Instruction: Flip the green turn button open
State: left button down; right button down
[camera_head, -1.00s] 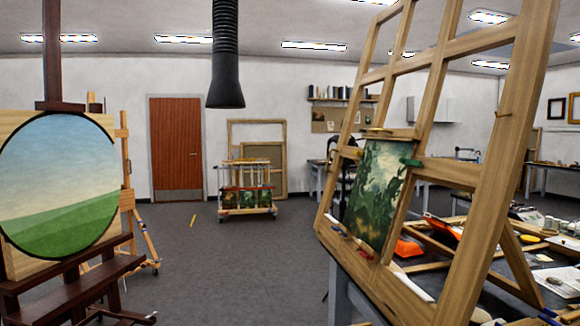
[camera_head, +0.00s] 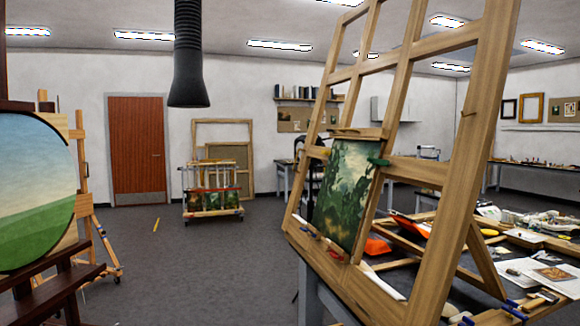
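The green turn button (camera_head: 378,162) is a small green piece at the upper right edge of a dark green landscape painting (camera_head: 341,197). The painting is held on a large wooden lattice frame (camera_head: 402,172) that leans back at the right. A yellow piece (camera_head: 318,153) sits at the painting's upper left, and red and blue pieces (camera_head: 335,255) sit along its lower edge. The green button is too small to tell which way it is turned. Neither of my grippers shows in the head view.
A dark easel with a round landscape (camera_head: 36,200) stands at the left. A black duct (camera_head: 188,60) hangs from the ceiling. A cart (camera_head: 212,200) stands at the back. A cluttered worktable (camera_head: 545,255) lies behind the lattice frame.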

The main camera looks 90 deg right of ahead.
aim_at(383, 162)
jog(key=i+l+z, duration=0.1)
jog(key=l+z, duration=0.3)
jog(key=l, duration=0.3)
jog(key=l+z, duration=0.25)
jog(key=z, duration=0.2)
jog(key=l+z, duration=0.3)
jog(key=z, duration=0.2)
jog(key=l+z, duration=0.25)
jog(key=z, duration=0.2)
jog(key=i+l+z, duration=0.1)
jog(key=l+z, duration=0.15)
jog(key=z, duration=0.25)
jog(key=l+z, duration=0.1)
jog(key=z, duration=0.65)
jog(key=i+l+z, duration=0.1)
jog(key=z, duration=0.65)
jog(key=i+l, duration=0.05)
jog(key=i, duration=0.05)
